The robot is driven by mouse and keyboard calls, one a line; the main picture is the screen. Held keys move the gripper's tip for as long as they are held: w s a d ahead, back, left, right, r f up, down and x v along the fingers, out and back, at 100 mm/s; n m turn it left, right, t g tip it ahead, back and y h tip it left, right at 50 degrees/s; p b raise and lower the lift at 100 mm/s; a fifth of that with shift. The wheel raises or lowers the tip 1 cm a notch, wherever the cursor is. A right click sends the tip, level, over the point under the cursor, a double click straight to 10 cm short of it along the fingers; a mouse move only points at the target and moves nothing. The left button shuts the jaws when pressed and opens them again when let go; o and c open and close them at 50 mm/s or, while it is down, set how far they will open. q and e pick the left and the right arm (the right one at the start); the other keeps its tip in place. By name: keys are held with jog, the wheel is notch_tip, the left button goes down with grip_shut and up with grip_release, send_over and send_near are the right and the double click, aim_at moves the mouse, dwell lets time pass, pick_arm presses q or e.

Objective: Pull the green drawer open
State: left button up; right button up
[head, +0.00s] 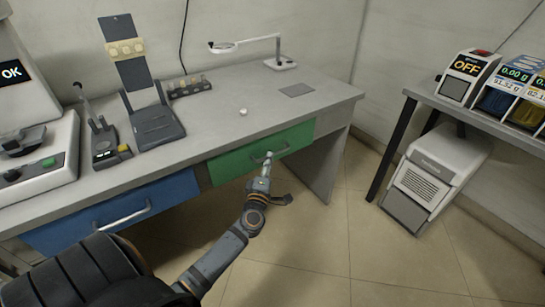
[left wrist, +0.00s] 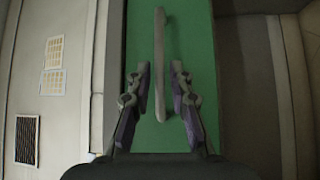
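The green drawer (head: 240,163) is under the right part of the grey desk, and its front looks flush with the desk. It carries a pale bar handle (head: 285,149). My left gripper (head: 267,158) is at the handle. In the left wrist view the handle (left wrist: 160,60) runs between the two open fingers of the left gripper (left wrist: 160,80), with a gap on each side. The green drawer front (left wrist: 195,45) fills the middle of that view. My right gripper is not in view.
A blue drawer (head: 120,212) with its own handle is at the left of the desk (head: 225,115). Devices stand on the desk's left half. To the right are a shelf table (head: 480,115) with display boxes and a white machine (head: 430,180) below. Floor before the green drawer is clear.

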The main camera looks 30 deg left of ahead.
pick_arm(q)
jog(key=shift+x, duration=1.5)
grip_shut()
